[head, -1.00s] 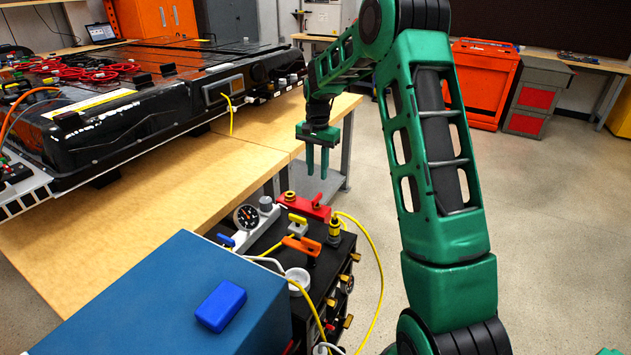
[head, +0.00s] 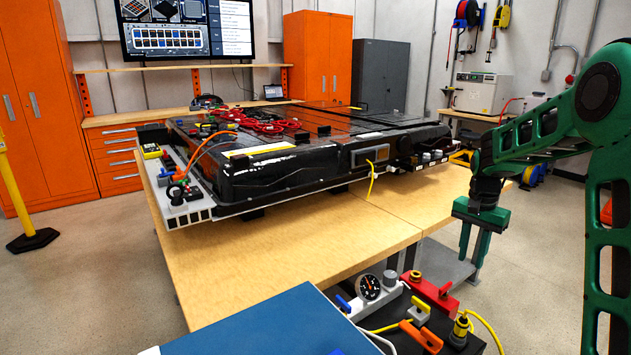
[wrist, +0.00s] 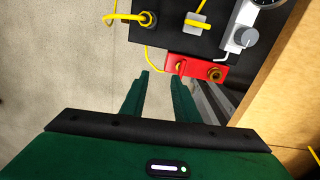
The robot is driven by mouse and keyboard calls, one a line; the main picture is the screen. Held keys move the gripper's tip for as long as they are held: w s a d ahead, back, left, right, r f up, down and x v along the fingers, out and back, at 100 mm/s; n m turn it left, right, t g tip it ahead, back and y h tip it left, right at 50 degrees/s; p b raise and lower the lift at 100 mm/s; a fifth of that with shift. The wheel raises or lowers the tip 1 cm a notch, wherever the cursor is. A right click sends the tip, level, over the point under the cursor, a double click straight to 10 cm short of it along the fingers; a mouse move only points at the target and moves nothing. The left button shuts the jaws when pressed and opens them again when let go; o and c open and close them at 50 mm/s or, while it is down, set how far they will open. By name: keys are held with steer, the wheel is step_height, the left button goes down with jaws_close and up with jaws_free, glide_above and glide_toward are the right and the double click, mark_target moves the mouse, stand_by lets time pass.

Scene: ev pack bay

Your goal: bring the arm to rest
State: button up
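My gripper (head: 472,247) is green and hangs pointing down at the end of my green arm, at the right of the head view. Its two fingers are apart with nothing between them. In the wrist view the open fingers (wrist: 160,82) show over the floor, close to a red valve block (wrist: 196,68). That red block (head: 431,293) sits on the black test unit in the head view, below and left of the fingers. I cannot tell the exact gap, but no contact shows.
A wooden bench (head: 290,244) carries a black battery pack (head: 290,172) left of my gripper. A gauge (head: 369,287), an orange-handled valve (head: 421,337) and a yellow hose (head: 487,326) are below. A blue box (head: 262,330) stands in front. Open floor (head: 535,255) lies to the right.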

steer(key=s+d+r+n, duration=0.1)
steer(key=s+r, duration=0.4)
steer(key=s, duration=0.6)
steer(key=s+a+n, duration=0.1)
steer(key=s, duration=1.3)
steer(key=s+a+n, duration=0.2)
steer(key=s, duration=1.2)
steer(key=shift+a+f+y, duration=0.3)
steer(key=shift+w+f, duration=0.25)
steer(key=shift+w, duration=0.3)
